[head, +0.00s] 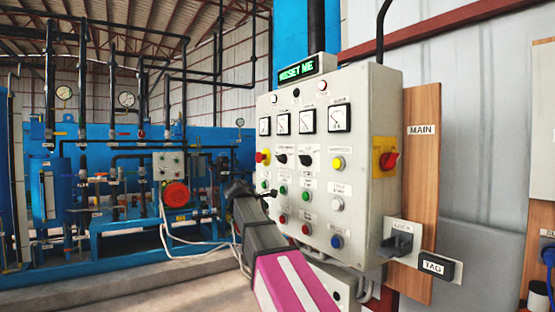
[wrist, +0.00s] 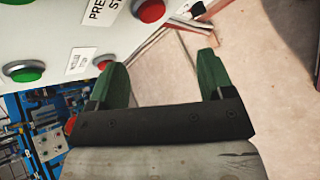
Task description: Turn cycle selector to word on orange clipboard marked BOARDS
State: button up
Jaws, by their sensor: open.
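The grey control panel (head: 322,190) stands right of centre in the head view. Two black rotary knobs (head: 281,159) (head: 305,160) sit side by side below its dials; their labels are too small to read, so I cannot tell which is the cycle selector. No orange clipboard marked BOARDS shows. My gripper (wrist: 164,78) is open with nothing between its green fingers. In the wrist view its left finger overlaps the panel's lower edge, near a small red button (wrist: 104,65); I cannot tell whether they touch. In the head view my arm reaches the panel's left side, below the knobs.
The panel also carries red, green, yellow and blue buttons, a yellow-backed red switch (head: 389,161) and a lit green-lettered display (head: 298,69). A wooden MAIN board (head: 421,180), a LOCK block and a TAG (head: 437,267) stand right. Blue pipework (head: 110,190) fills the left.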

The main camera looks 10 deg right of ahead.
notch_tip(320, 180, up, 12)
jog(key=a+n+h, duration=0.1)
jog(key=a+n, duration=0.1)
jog(key=n+t+h, duration=0.1)
jog(key=n+h, duration=0.1)
send_near(278, 157)
jog(key=x, duration=0.9)
jog(key=shift+d+f, duration=0.15)
jog(key=shift+d, duration=0.15)
jog(key=c, duration=0.9)
